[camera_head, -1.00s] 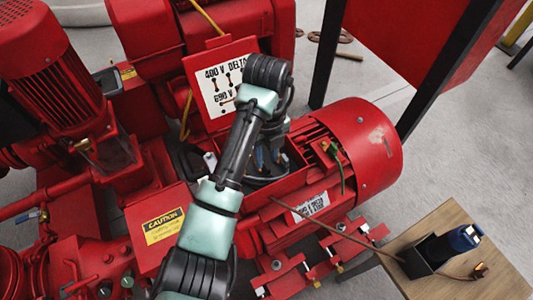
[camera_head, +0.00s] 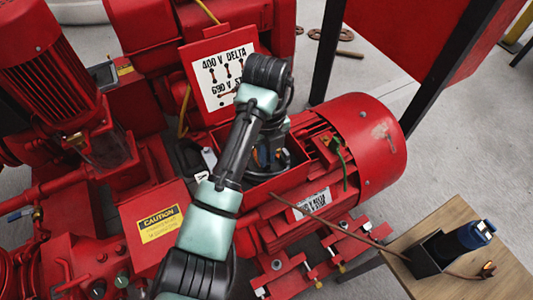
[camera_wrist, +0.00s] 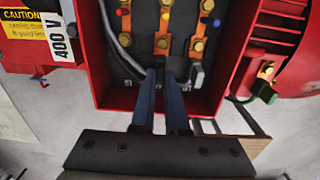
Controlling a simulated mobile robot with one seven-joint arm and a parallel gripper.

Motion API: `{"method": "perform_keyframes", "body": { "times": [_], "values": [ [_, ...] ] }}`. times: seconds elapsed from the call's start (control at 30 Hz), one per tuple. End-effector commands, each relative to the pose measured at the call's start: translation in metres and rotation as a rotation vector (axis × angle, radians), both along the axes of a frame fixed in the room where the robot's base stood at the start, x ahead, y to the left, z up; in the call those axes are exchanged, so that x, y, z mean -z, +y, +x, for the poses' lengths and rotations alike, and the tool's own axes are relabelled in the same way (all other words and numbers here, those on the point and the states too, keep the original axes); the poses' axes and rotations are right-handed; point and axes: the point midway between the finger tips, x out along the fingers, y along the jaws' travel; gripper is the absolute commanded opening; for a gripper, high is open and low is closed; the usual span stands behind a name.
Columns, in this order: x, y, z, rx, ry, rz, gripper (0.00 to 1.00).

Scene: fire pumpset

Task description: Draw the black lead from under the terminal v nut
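The open terminal box (camera_wrist: 101,70) on the red motor shows brass nuts on copper links in the wrist view. The middle nut (camera_wrist: 162,43), by a yellow mark, appears to be terminal V. My gripper (camera_wrist: 160,76) points into the box just below that nut. Its blue fingers are close together, with a narrow dark strip between the tips that looks like the black lead; its end at the nut is mostly hidden. Other grey-black leads curve at the left (camera_wrist: 124,50) and right (camera_wrist: 197,76). In the head view my gripper (camera_head: 267,160) is partly covered by my arm.
The raised lid (camera_head: 218,75) with a wiring diagram stands behind the box. A small wooden table (camera_head: 455,235) at right carries a black holder (camera_head: 432,252) with a blue-topped item. A brown cable (camera_head: 335,223) crosses the motor to the table. Box walls surround my fingers closely.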

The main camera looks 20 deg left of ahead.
Motion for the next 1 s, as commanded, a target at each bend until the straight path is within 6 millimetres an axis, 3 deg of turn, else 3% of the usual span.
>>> {"method": "perform_keyframes", "body": {
  "times": [1.0],
  "values": [
    [-0.002, -0.016, -0.016, 0.000, 0.000, 0.000, 0.00]
  ]
}}
